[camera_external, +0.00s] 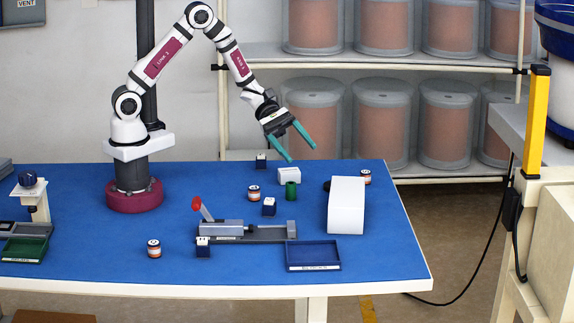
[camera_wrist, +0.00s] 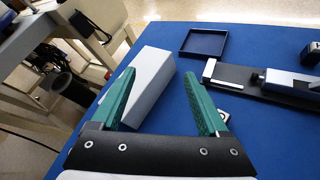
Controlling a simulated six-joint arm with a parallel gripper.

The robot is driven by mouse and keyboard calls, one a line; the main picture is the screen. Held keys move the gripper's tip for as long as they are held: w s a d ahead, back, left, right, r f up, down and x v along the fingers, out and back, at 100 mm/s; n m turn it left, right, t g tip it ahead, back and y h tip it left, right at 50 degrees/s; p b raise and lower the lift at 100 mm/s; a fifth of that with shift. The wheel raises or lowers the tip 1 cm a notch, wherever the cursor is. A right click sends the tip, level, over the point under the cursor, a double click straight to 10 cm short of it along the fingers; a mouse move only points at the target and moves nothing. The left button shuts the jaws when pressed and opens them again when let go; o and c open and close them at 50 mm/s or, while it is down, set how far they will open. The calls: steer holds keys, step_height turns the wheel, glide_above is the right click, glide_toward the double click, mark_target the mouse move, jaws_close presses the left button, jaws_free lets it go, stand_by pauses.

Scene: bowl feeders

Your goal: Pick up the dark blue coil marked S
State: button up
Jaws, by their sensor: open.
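Several dark blue blocks with white tops, which look like coils, stand on the blue table: one at the back (camera_external: 261,163), one near the middle (camera_external: 269,208) and one at the front (camera_external: 203,250). Their markings are too small to read, so I cannot tell which is marked S. My gripper (camera_external: 301,153) is open and empty, raised above the back of the table with its teal fingers apart. In the wrist view my gripper (camera_wrist: 160,75) is also open. A small white-topped thing (camera_wrist: 223,115) is partly hidden behind the right finger there.
A green cylinder (camera_external: 291,190) and a small white block (camera_external: 289,175) stand below my gripper. A grey fixture (camera_external: 220,229) with a red lever lies in front, beside a dark blue tray (camera_external: 313,257). Orange-and-white cylinders (camera_external: 253,193) stand around.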

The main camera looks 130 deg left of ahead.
steer(key=s+a+f+n+y, duration=0.3)
steer(key=a+n, duration=0.1)
steer(key=a, duration=0.2)
steer(key=s+a+f+n+y, duration=0.3)
steer(key=s+a+n, duration=0.1)
steer(key=a, duration=0.2)
steer(key=s+a+f+n+g+y, duration=0.1)
steer(key=s+a+f+n+y, duration=0.1)
steer(key=s+a+f+n, duration=0.2)
steer(key=shift+s+a+n+y, duration=0.15)
steer(key=shift+a+y, duration=0.05)
steer(key=shift+a, duration=0.55)
steer(key=shift+s+a+n+y, duration=0.1)
steer(key=shift+a+n+y, duration=0.1)
steer(key=shift+a, duration=0.5)
steer(key=x, duration=0.9)
steer(key=shift+w, duration=0.2)
steer(key=x, duration=0.6)
steer(key=shift+r, duration=0.2)
jaws_close()
